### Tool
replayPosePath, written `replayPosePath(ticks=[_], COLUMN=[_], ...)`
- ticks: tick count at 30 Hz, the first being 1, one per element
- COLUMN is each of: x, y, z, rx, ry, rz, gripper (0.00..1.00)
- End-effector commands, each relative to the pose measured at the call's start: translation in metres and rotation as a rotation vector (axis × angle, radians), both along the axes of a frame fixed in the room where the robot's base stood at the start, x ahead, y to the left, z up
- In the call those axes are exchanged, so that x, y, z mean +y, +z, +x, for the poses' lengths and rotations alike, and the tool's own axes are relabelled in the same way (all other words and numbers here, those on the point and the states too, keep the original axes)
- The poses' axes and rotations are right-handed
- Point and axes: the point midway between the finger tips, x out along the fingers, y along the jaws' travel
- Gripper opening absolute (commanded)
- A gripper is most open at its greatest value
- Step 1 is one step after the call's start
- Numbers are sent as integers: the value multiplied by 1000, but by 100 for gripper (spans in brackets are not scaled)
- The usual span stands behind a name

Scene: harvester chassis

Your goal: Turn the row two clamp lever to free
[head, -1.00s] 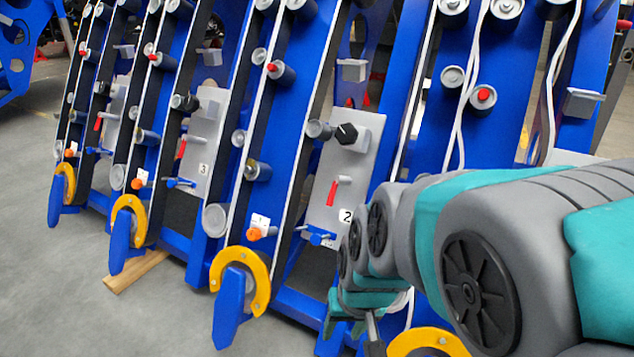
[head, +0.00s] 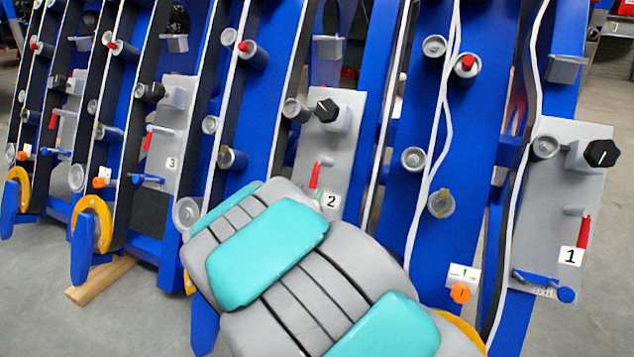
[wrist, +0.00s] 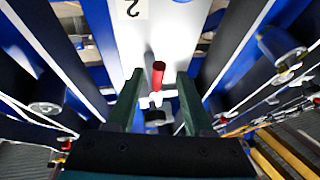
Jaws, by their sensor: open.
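The row two panel (head: 345,145) is a grey plate marked 2, seen in the head view. Its red lever (head: 315,175) hangs down from a grey pivot, below a black knob (head: 326,110). In the wrist view, which is upside down, the red lever (wrist: 158,75) shows between the finger ends, its light pivot behind it. My gripper (wrist: 160,92) is open, with one green finger on each side of the lever. I see no contact. In the head view my arm hides the gripper and the foot of row two.
Row one's panel (head: 570,195), with its own red lever and black knob, stands to the right. Row three's panel (head: 172,140) stands to the left. Blue rails and studs flank the panels. Grey floor (head: 135,320) is free at the front left.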

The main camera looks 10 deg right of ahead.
Motion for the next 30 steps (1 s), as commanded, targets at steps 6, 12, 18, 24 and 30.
replayPosePath(ticks=[6,12,18,24,30], x=[-2,-10,-22,-31,-34], y=[5,5,6,4,5], z=[3,18,43,64,72], rx=[-69,-72,-73,-69,-68], ry=[-33,-36,-36,-35,-33], rz=[-43,-42,-42,-40,-41], gripper=[52,52,52,52,52])
